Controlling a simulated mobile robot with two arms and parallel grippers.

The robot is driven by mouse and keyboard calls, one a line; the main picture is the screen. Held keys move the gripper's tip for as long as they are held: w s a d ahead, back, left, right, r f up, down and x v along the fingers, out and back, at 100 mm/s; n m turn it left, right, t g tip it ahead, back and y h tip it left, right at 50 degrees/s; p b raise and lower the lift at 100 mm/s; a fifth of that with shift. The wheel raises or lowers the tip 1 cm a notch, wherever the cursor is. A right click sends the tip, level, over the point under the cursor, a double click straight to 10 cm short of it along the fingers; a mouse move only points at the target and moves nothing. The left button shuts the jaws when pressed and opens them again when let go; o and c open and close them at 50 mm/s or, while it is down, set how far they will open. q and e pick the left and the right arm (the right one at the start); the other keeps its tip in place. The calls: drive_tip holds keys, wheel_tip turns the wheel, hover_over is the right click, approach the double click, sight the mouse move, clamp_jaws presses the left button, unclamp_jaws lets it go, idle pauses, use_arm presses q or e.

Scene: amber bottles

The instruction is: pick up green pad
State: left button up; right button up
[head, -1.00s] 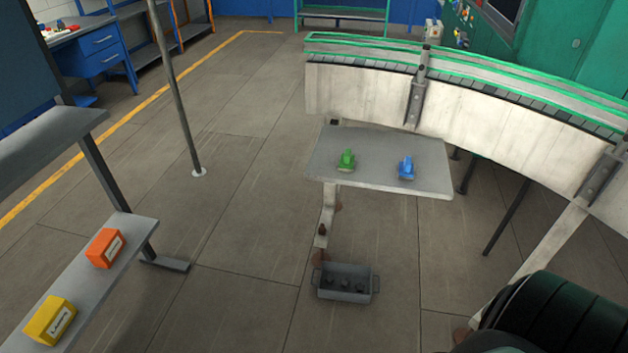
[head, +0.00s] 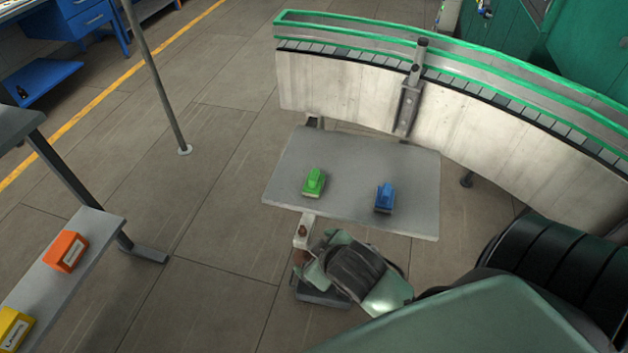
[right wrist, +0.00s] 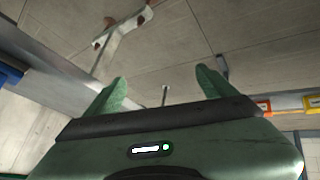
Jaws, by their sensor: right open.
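The green pad (head: 314,182) rests on the left part of a small grey table (head: 360,219) in the head view. It is a small green block-like piece with a paler base. My right gripper (head: 308,262) is below and in front of the table's near edge, apart from the pad. In the right wrist view my right gripper (right wrist: 161,92) has its two fingers spread with nothing between them. The pad does not show in that view. My left gripper is not in view.
A blue pad (head: 385,198) sits right of the green one. A curved conveyor (head: 345,90) stands behind the table. A grey bin (head: 318,296) on the floor is partly hidden by my right gripper. An orange box (head: 66,251) and yellow box (head: 14,327) lie on a left shelf.

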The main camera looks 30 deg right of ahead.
drive_tip(key=w+a+r+n+t+y, duration=0.2)
drive_tip(key=w+r+n+t, duration=0.3)
drive_tip(key=w+r, duration=0.45)
drive_tip(key=w+a+r+n+t+y, duration=0.2)
drive_tip(key=w+r+n+t, duration=0.4)
drive_tip(key=r, duration=0.6)
drive_tip(key=w+a+r+n+y, duration=0.1)
drive_tip(key=a+r+n+y, duration=0.3)
drive_tip(key=n+y, duration=0.15)
drive_tip(key=n+g+h, duration=0.6)
drive_tip(key=n+g, duration=0.9)
drive_tip(key=n, duration=0.9)
hover_over(316, 174)
drive_tip(key=s+d, duration=0.1)
drive_tip(key=s, duration=0.1)
wheel_tip(316, 174, down, 15)
drive_tip(key=shift+d+f, duration=0.15)
drive_tip(key=p+x, duration=0.2)
drive_tip(key=x, duration=0.4)
drive_tip(key=shift+w+f, duration=0.1)
drive_tip(key=shift+w, duration=0.15)
drive_tip(key=shift+a+f, duration=0.25)
drive_tip(key=shift+y, duration=0.25)
drive_tip(key=c, duration=1.5)
drive_tip(key=shift+o, duration=0.2)
